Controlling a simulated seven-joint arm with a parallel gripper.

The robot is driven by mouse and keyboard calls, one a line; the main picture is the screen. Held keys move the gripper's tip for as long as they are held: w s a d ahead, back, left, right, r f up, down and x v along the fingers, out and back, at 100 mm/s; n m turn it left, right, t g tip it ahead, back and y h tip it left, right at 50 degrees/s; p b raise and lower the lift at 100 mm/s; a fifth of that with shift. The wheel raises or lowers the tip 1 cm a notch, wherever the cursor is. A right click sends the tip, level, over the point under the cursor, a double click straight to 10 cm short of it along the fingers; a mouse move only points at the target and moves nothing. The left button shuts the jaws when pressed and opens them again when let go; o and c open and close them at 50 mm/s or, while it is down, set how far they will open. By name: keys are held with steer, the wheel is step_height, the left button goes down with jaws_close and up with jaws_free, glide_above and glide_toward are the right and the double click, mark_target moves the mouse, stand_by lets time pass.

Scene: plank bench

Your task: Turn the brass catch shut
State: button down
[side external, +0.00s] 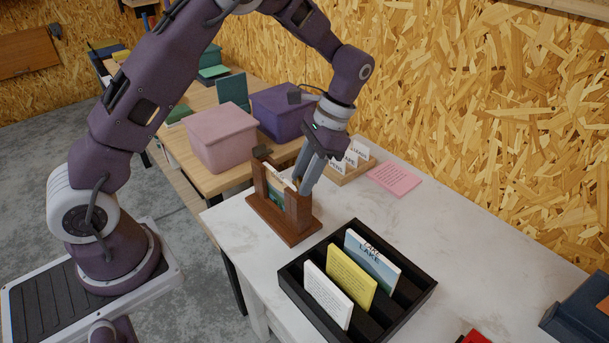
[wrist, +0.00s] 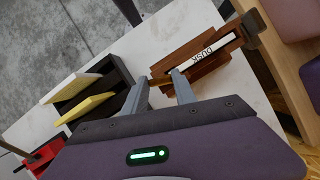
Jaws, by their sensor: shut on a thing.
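A small wooden stand (side external: 279,226) with two upright posts is on the white table, holding an upright card (side external: 277,193). The wrist view shows the card's white top edge (wrist: 210,57), lettered "DUSK". A dark squarish piece (side external: 262,152) tops the left post; it also shows in the wrist view (wrist: 251,23). It may be the catch, but I cannot make out brass on it. My gripper (side external: 304,184) points down at the stand's right post, its fingers (wrist: 159,84) on either side of that end. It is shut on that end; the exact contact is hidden.
A black slotted tray (side external: 292,288) with several cards stands in front, close to the stand. Behind are a small wooden card holder (side external: 354,172), a pink sheet (side external: 394,179), and pink (side external: 221,140) and purple (side external: 284,115) boxes.

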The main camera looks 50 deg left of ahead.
steer(key=shift+a+n+h, duration=0.1)
steer(key=shift+n+h, duration=0.6)
steer(key=shift+n, duration=1.1)
steer(key=c, duration=1)
jaws_free()
steer(key=v, duration=0.7)
steer(key=shift+r, duration=0.1)
